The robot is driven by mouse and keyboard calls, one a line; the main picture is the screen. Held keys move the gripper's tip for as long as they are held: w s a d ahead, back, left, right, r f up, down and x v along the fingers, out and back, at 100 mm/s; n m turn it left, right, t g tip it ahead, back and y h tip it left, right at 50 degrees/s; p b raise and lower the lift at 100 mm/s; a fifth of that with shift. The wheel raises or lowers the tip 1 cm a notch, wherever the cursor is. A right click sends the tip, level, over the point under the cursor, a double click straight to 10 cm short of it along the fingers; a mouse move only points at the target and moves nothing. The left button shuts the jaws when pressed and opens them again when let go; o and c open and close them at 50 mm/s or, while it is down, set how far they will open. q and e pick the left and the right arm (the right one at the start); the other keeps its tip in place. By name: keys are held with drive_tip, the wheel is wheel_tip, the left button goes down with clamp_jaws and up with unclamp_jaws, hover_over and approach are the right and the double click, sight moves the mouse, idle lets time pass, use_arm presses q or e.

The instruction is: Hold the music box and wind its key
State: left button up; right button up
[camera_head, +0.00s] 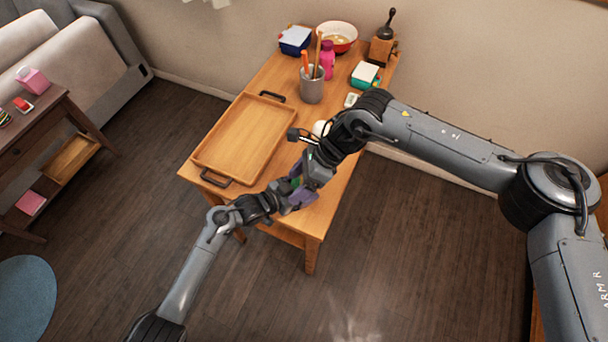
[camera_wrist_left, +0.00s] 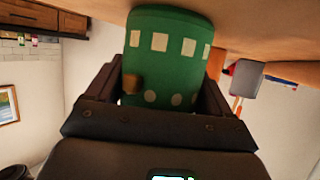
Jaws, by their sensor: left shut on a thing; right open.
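The music box is a small green box (camera_wrist_left: 165,55) with cream squares and dots and a small brown knob on its face, probably the key. It fills the middle of the left wrist view, between my left gripper's dark fingers (camera_wrist_left: 158,88), which are shut on it. In the head view only a sliver of green (camera_head: 296,182) shows between the two grippers, above the table's near right part. My left gripper (camera_head: 287,190) reaches in from the lower left. My right gripper (camera_head: 306,184) is open, close to the box; whether it touches the box or key is hidden.
A wooden tray (camera_head: 240,128) covers the table's left part. Behind are a grey cup (camera_head: 312,88) with utensils, a pink bottle (camera_head: 327,60), a red-rimmed bowl (camera_head: 337,34), a grinder (camera_head: 382,47), a blue-and-white box (camera_head: 295,39) and a green-and-white box (camera_head: 365,75).

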drive_tip(key=w+d+r+n+t+h, duration=0.2)
drive_tip(key=w+d+r+h, duration=0.1)
drive_tip(key=w+d, duration=0.3)
drive_tip(key=shift+y, duration=0.3)
drive_tip(key=x, duration=1.1)
drive_tip(key=shift+s+a+f, duration=0.1)
drive_tip(key=shift+s+f, duration=0.05)
drive_tip(key=c, duration=1.1)
drive_tip(key=shift+o, duration=0.2)
drive_tip(key=shift+m, duration=0.3)
